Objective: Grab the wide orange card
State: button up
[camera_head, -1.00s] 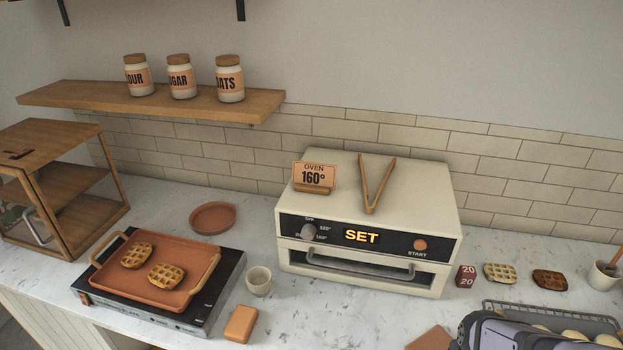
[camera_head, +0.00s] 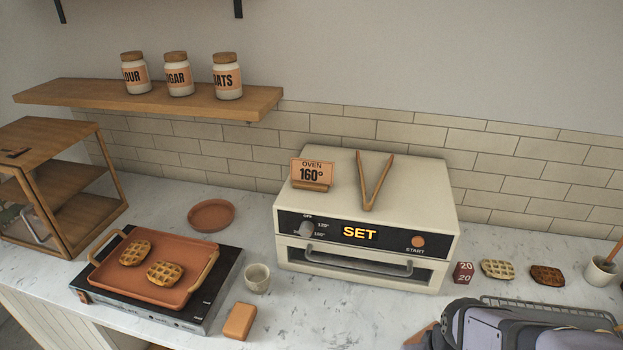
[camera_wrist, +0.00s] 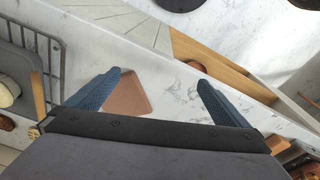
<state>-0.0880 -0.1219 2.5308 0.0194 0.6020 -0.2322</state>
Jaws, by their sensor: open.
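A flat orange-brown card (camera_head: 419,336) lies on the marble counter at the front edge of the head view, mostly hidden by my arm. In the wrist view the card (camera_wrist: 128,94) lies between my fingers, close beside the left one, which covers part of it. My gripper (camera_wrist: 159,79) is open and empty, with two blue fingers spread above the counter. Whether a finger touches the card, I cannot tell. Another orange card (camera_head: 312,173), reading OVEN 160°, stands upright in a wooden holder on the oven.
The cream oven (camera_head: 370,195) stands behind, with wooden tongs (camera_head: 375,182) on top. A wire basket (camera_head: 550,308) is beside my arm at the right. An orange block (camera_head: 240,321) and a small cup (camera_head: 258,278) stand left. Counter between block and arm is clear.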

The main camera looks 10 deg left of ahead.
jog(key=w+a+r+n+t+y, duration=0.2)
jog(key=w+a+r+n+t, duration=0.15)
jog(key=w+a+n, duration=0.5)
jog(key=m+t+h+p, duration=0.1)
jog(key=m+t+p, duration=0.1)
jog(key=m+t, duration=0.95)
send_near(312, 168)
jog(key=shift+a+f+n+t, duration=0.55)
jog(key=shift+a+n+t, duration=0.05)
jog(key=shift+a+n, duration=0.3)
jog(key=shift+w+d+f+m+h, duration=0.1)
jog(key=shift+d+m+h, duration=0.2)
jog(key=shift+m, duration=0.25)
jog(key=shift+w+d+f+m+h, duration=0.1)
jog(key=shift+d+m+h, duration=0.25)
jog(key=shift+m, duration=0.2)
jog(key=shift+w+r+p, duration=0.1)
jog(key=shift+w+p, duration=0.5)
jog(key=shift+p, duration=0.05)
jog(key=shift+w, duration=0.45)
jog(key=shift+w+r+p, duration=0.2)
jog(key=shift+w+p, duration=0.3)
jog(key=shift+p, duration=0.2)
jog(key=w+p, duration=0.2)
jog(key=w, duration=0.1)
jog(key=shift+a, duration=0.1)
jog(key=shift+w+f, duration=0.1)
jog(key=shift+w, duration=0.45)
